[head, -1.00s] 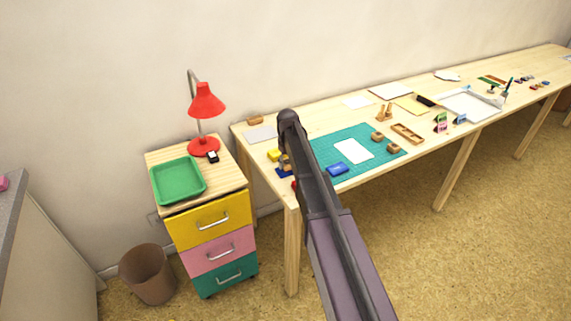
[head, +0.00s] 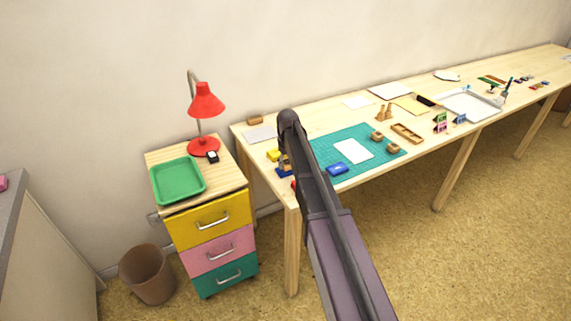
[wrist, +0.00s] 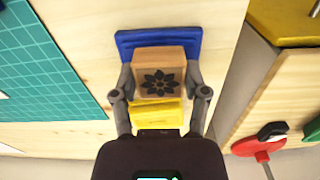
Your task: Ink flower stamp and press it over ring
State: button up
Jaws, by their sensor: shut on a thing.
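My gripper (wrist: 160,79) is shut on a wooden block stamp (wrist: 147,67) with a dark flower picture on its upward face. The stamp is between the two fingers, over the near part of a blue inkpad (wrist: 126,42) in the wrist view. I cannot tell whether its underside touches the pad. A yellow inkpad (wrist: 150,113) lies beside the blue one. In the head view my arm mostly hides the stamp, and the blue inkpad (head: 283,174) shows only in part. A white sheet (head: 353,151) lies on the green mat (head: 325,147); I cannot make out a ring on it.
A blue piece (head: 338,169) and several wooden blocks (head: 377,136) sit on the mat. A wooden tray (head: 407,133) is to its right. A drawer unit (head: 211,246) with a green tray (head: 159,189) and a red lamp (head: 206,101) stands left of the table.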

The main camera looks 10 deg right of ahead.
aim_at(287, 162)
jog(key=shift+r+p, duration=0.65)
jog(key=shift+p, duration=0.1)
dwell(1.0)
jog(key=shift+r+p, duration=2.65)
jog(key=o, duration=0.4)
jog(key=shift+c, duration=0.2)
jog(key=c, duration=0.4)
jog(key=shift+o, duration=0.2)
